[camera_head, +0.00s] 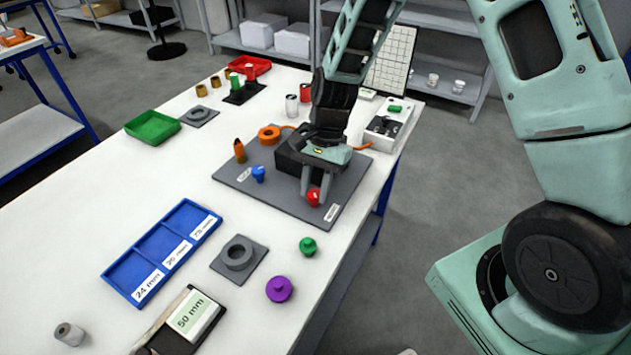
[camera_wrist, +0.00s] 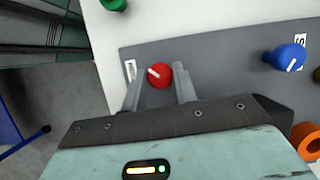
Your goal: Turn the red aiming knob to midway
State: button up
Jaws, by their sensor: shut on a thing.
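The red aiming knob (camera_head: 314,196) sits at the near right edge of a grey base plate (camera_head: 262,196) on the table. In the wrist view the red knob (camera_wrist: 159,75) shows a white pointer line on its top, slanting up-left. My gripper (camera_head: 308,190) is over the plate, its two fingers on either side of the red knob and shut on it. The gripper also shows in the wrist view (camera_wrist: 157,82). A white label (camera_wrist: 130,70) lies beside the knob; its text is too small to read.
A blue knob (camera_head: 258,174) and an orange ring (camera_head: 269,135) are on the same plate, with a black block (camera_head: 290,158) behind my fingers. A green knob (camera_head: 308,246) and a purple one (camera_head: 279,289) stand on the white table nearby. A blue tray (camera_head: 133,281) lies left.

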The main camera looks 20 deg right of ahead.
jog(key=n, duration=0.2)
jog(key=n+g+h+p, duration=0.1)
jog(key=shift+w+a+r+n, duration=0.1)
jog(key=shift+w+n, duration=0.05)
jog(key=shift+n, duration=0.25)
jog(key=n+h, duration=0.1)
jog(key=n, duration=0.1)
jog(key=n+p, duration=0.1)
jog(key=n, duration=0.1)
jog(key=shift+a+g+h, duration=0.1)
jog(key=shift+g+h, duration=0.2)
jog(key=shift+h, duration=0.1)
jog(key=shift+n, duration=0.3)
jog(key=o, duration=1)
jog(key=shift+c, duration=0.2)
jog(key=b+v, duration=0.2)
jog(key=v, duration=1.5)
jog(key=shift+w+r, duration=0.1)
